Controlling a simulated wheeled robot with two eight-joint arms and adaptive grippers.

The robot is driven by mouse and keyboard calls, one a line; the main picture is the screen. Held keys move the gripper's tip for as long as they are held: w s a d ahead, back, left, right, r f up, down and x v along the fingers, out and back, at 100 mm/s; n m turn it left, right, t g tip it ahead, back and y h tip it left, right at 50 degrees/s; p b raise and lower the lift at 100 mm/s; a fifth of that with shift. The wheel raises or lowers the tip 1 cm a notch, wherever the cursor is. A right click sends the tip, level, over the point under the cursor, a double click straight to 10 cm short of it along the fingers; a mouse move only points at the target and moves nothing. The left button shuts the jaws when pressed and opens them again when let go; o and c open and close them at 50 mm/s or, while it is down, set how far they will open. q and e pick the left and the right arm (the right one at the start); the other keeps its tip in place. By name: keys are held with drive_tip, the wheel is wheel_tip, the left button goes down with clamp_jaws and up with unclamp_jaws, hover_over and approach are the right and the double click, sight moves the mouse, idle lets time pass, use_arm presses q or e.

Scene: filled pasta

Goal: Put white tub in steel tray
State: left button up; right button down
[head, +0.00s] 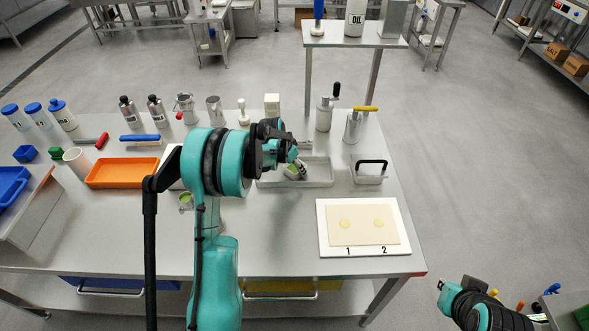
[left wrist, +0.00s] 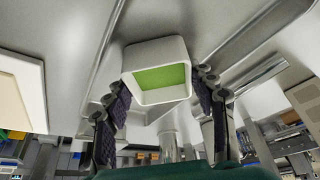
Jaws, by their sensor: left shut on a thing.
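The white tub (left wrist: 158,52) has a green inside and is held between the two dark finger pads of my left gripper (left wrist: 160,100). In the head view the tub (head: 292,172) is small, tilted and partly hidden by my left gripper (head: 288,160). The grey steel tray (head: 318,183) lies on the table under and around the tub's place in the picture. I cannot tell whether the tub touches the tray. My left arm hides part of the tray's left side. My right gripper (head: 442,287) is low at the right, off the table, its fingers unclear.
A white board (head: 325,248) with a dough sheet, marked 1 and 2, lies front right of the tray. An orange tray (head: 122,174) lies left. Bottles and shakers line the back.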

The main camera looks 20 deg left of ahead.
use_arm(q)
drive_tip(key=shift+r, duration=0.1)
drive_tip(key=o, duration=1)
drive_tip(key=shift+o, duration=0.2)
